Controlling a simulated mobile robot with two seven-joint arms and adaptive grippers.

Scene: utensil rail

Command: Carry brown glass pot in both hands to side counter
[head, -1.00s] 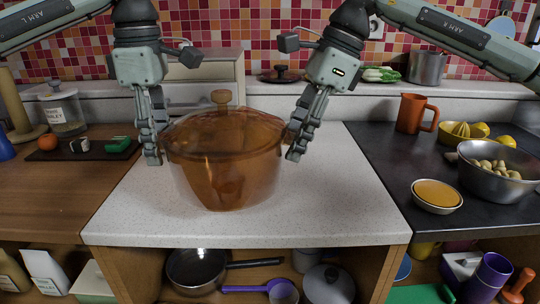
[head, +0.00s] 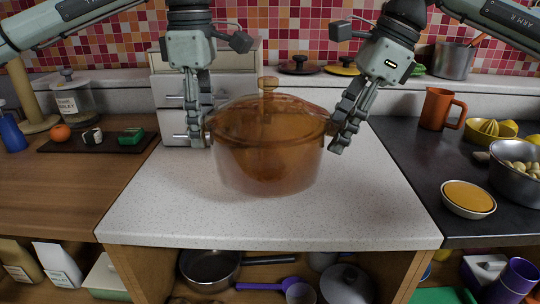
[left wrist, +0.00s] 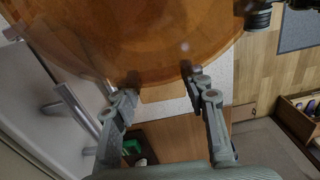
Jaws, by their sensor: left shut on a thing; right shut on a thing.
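The brown glass pot (head: 268,165), with a glass lid and a wooden knob, is upright over the pale speckled counter (head: 270,225). I cannot tell whether its base touches the surface. My left gripper (head: 202,140) is shut on the pot's left side, and my right gripper (head: 340,138) is shut on its right side. In the left wrist view the pot (left wrist: 140,40) fills the top, with the left gripper's fingers (left wrist: 155,85) at its edge. Which surface is the side counter is not clear.
The wooden counter (head: 60,185) at left holds a dark board (head: 75,146) with small items and a jar (head: 72,98). The dark counter (head: 410,165) at right holds an orange mug (head: 436,108), a yellow-filled dish (head: 468,198) and a steel bowl (head: 515,178). White drawers (head: 172,105) stand behind the pot.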

